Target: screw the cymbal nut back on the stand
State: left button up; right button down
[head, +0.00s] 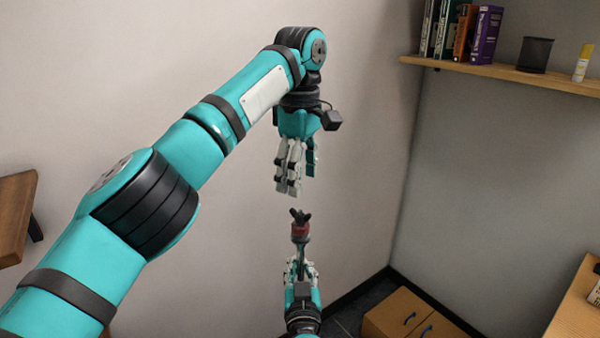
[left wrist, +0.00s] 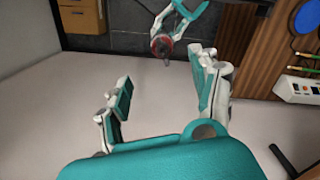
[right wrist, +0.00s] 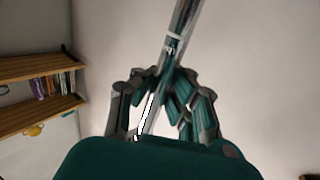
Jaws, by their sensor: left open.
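The cymbal stand (right wrist: 176,45) is a thin metal rod; in the head view its upper end stands nearly upright. A red washer-like piece (head: 300,230) sits near its top, with a dark winged nut (head: 301,215) above it. The red piece also shows in the left wrist view (left wrist: 161,45). My left gripper (head: 289,190) points down, open and empty, a short gap above the nut. My right gripper (head: 302,271) is below the red piece, its fingers closed around the rod (right wrist: 165,95). Whether the nut is on the thread cannot be told.
A wall shelf (head: 500,76) with books and a dark cup is at the upper right. Another wooden edge (head: 15,215) is at the left. The space around the nut is clear.

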aim_at(300, 212)
pick_arm(q)
jog(key=shift+f, duration=4)
jog(key=shift+c, duration=0.2)
